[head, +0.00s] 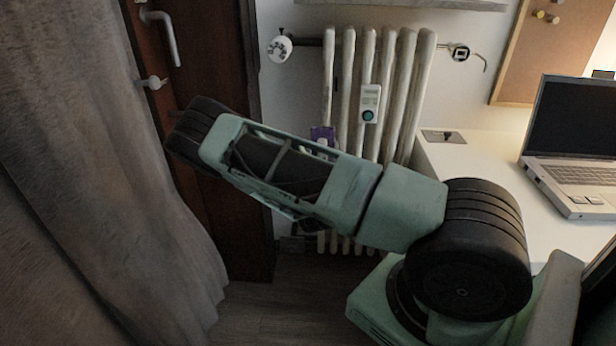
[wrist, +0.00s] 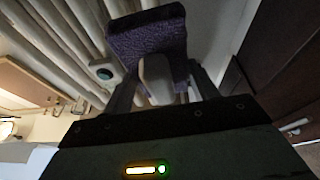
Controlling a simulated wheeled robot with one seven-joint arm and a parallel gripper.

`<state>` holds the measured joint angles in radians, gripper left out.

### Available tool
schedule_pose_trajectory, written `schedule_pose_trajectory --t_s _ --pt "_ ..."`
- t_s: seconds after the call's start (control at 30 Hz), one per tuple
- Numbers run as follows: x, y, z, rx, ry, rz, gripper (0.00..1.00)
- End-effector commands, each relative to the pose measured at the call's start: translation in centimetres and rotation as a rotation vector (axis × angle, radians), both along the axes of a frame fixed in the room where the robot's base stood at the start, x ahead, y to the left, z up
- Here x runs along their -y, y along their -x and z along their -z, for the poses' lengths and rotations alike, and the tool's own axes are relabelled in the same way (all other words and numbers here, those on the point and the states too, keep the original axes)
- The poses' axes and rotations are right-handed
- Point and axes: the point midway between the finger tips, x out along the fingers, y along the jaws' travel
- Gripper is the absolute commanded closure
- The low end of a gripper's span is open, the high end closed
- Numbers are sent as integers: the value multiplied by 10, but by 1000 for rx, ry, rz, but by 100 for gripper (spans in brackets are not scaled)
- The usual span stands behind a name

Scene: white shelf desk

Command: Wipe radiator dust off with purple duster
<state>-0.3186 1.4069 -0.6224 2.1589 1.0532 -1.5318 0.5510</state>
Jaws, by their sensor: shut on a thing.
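The white ribbed radiator (head: 379,75) stands against the wall in the head view, partly hidden by my arm. It also shows in the wrist view (wrist: 62,45), on the upper left. The purple duster (wrist: 147,38) is in the wrist view, with a purple head and a pale handle. My gripper (wrist: 160,88) is shut on the duster's handle. The duster head is close beside the radiator, but I cannot tell whether it touches. In the head view a small part of the purple duster (head: 321,134) shows above my forearm, in front of the left ribs. No dust can be made out.
A heat meter (head: 369,104) is fixed on the radiator's front. A white valve knob (head: 279,49) sticks out at its upper left. A grey curtain (head: 90,180) hangs at the left, by a dark door (head: 222,60). A white desk (head: 480,155) with a laptop (head: 572,145) is at the right.

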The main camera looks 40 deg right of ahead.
Motion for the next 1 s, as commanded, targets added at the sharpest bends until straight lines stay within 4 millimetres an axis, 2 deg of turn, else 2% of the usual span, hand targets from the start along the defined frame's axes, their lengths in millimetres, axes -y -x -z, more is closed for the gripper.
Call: schedule_pose_trajectory --t_s 0.03,0.53,1.0 --pt "3 1 10 9 12 -2 63" --pt "8 2 -14 44 54 -45 63" --pt "41 -26 -14 44 54 -45 63"
